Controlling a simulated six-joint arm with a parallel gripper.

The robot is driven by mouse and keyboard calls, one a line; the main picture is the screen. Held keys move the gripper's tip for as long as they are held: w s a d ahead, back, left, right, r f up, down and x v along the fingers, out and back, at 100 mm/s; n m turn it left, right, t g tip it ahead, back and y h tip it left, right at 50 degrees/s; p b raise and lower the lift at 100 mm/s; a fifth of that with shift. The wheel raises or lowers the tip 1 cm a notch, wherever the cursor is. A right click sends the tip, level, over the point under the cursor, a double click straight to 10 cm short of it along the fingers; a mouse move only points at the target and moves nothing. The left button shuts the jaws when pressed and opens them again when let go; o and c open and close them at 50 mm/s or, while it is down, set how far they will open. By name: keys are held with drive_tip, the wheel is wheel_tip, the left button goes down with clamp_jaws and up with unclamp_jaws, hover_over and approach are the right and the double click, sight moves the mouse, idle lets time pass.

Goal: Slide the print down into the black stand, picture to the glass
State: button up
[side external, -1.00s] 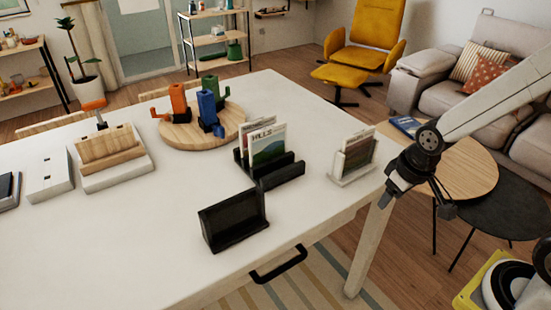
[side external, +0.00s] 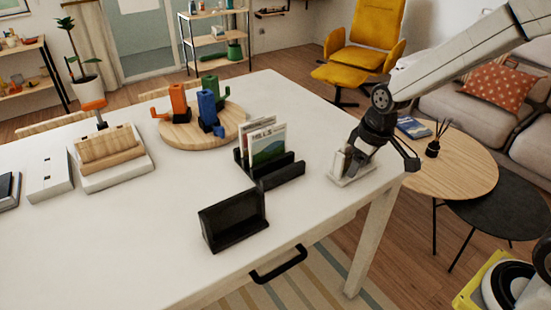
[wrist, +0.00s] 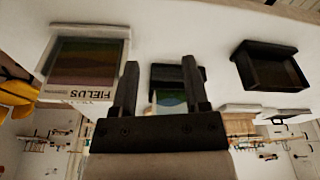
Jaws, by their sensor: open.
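The black stand (side external: 233,222), a frame with a dark panel, stands empty near the table's front edge; it also shows at right in the wrist view (wrist: 275,68). A print with a green hill picture (side external: 268,146) stands with other cards in a black slotted rack (side external: 285,174). Another print, lettered FIELDS (wrist: 85,62), sits in a white holder (side external: 352,180) at the table's right. My gripper (side external: 352,155) overlaps that holder in the side view, hiding most of its print. In the wrist view its fingers (wrist: 160,82) are apart, with nothing held; FIELDS lies left of them.
A round wooden board (side external: 185,138) holds orange, blue and green objects farther back. A white base with a wooden block (side external: 110,150) stands at left. The white table (side external: 140,225) is clear around the black stand. A round side table (side external: 465,170) is beyond its right edge.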

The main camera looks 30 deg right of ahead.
drive_tip(key=w+a+r+n+g+y, duration=0.15)
drive_tip(key=w+n, duration=0.45)
drive_tip(key=w, duration=0.9)
drive_tip(key=r+n+y, duration=0.2)
drive_tip(key=n+y, duration=0.1)
drive_tip(key=n, duration=0.6)
hover_over(269, 127)
drive_tip(key=d, duration=0.2)
drive_tip(key=shift+f+g, duration=0.1)
drive_tip(key=shift+g, duration=0.25)
drive_tip(key=shift+a+f, duration=0.1)
drive_tip(key=shift+h, duration=0.25)
drive_tip(key=shift+x, duration=3.8)
drive_tip(key=shift+a, duration=0.1)
drive_tip(key=shift+f, duration=0.25)
clamp_jaws()
